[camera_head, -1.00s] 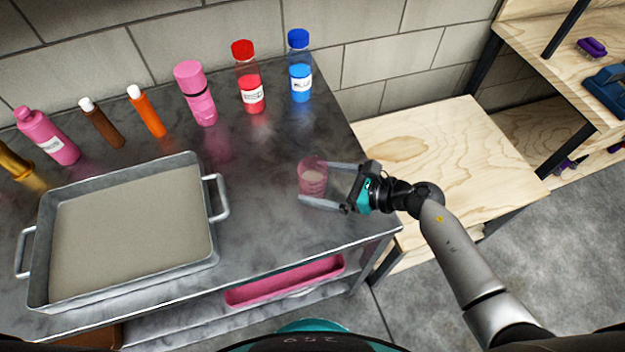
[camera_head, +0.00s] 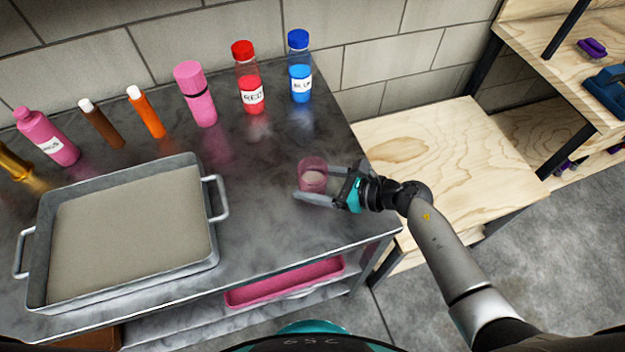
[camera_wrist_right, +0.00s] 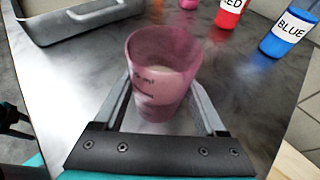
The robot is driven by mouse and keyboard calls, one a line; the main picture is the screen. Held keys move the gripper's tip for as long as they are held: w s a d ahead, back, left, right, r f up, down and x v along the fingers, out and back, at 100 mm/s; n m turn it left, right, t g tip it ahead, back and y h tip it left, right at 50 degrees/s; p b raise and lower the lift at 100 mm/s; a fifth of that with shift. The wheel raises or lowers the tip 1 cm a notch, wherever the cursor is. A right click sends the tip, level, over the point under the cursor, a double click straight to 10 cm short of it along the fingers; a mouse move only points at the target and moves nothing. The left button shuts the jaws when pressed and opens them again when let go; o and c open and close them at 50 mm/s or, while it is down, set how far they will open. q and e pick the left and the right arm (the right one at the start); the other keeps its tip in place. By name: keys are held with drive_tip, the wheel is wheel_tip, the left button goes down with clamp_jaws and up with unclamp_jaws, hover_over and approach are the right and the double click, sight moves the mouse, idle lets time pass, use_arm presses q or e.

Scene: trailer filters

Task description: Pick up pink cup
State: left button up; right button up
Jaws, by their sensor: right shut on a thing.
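The pink cup (camera_head: 313,175) is a small see-through cup with dark markings, upright at the right part of the dark metal table (camera_head: 262,200). My right gripper (camera_head: 312,182) comes in from the right, with one finger on each side of the cup, and is shut on it. In the right wrist view the cup (camera_wrist_right: 162,75) stands between the two fingers (camera_wrist_right: 160,108). I cannot tell whether its base touches the table.
A metal tray (camera_head: 218,250) with handles stands left of the cup. Behind are a red bottle (camera_head: 249,85), a blue bottle (camera_head: 300,75), a pink bottle (camera_head: 198,100) and several more. A wooden bench (camera_head: 440,150) is at the right. Table around the cup is clear.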

drive_tip(key=c, duration=0.4)
drive_tip(key=shift+r, duration=0.2)
drive_tip(key=shift+c, duration=0.2)
wheel_tip(320, 180, up, 20)
drive_tip(key=p, duration=0.6)
drive_tip(key=shift+f, duration=0.25)
